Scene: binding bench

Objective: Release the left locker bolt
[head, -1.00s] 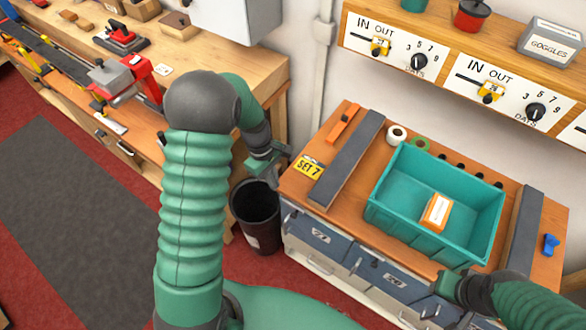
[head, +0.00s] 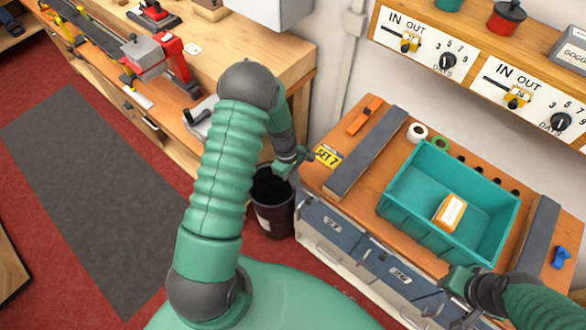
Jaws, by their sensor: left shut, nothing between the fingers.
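Small dark fittings show on the doors, too small to tell which is the bolt. On the wall shelf, a left IN/OUT panel (head: 430,28) and a right one (head: 497,80) each carry a yellow slider, nearer the OUT side. My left gripper (head: 287,166) is shut and empty, left of the cabinet's top and above the black bin. My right gripper (head: 456,284) is at the cabinet's front edge, its fingers partly hidden.
On the cabinet top (head: 362,130) are a teal crate (head: 392,222) holding an orange-white box (head: 450,212), two grey strips, tape rolls, an orange tool and a blue clip (head: 562,257). The black bin (head: 274,218) stands left of the cabinet. A wooden workbench (head: 280,72) is behind left.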

